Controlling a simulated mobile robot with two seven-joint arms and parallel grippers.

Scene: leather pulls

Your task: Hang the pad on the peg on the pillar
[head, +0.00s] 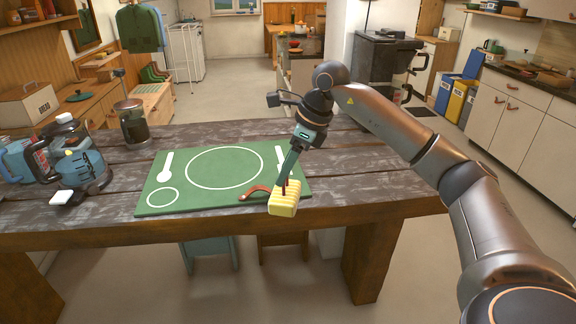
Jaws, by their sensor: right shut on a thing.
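My right gripper (287,184) reaches down over the front edge of the table and is shut on a yellow ridged pad (284,203). The pad is at the front right of the green mat. A red-brown leather strap (256,193) shows just left of the pad; I cannot tell whether it is joined to it. The fingertips are small and partly hidden against the pad. A pale pillar (342,40) stands at the back, but I cannot make out a peg on it for certain. My left gripper is out of view.
The green place mat (215,193) with white printed outlines lies on the dark wooden table (345,192). Floor is open beyond the table.

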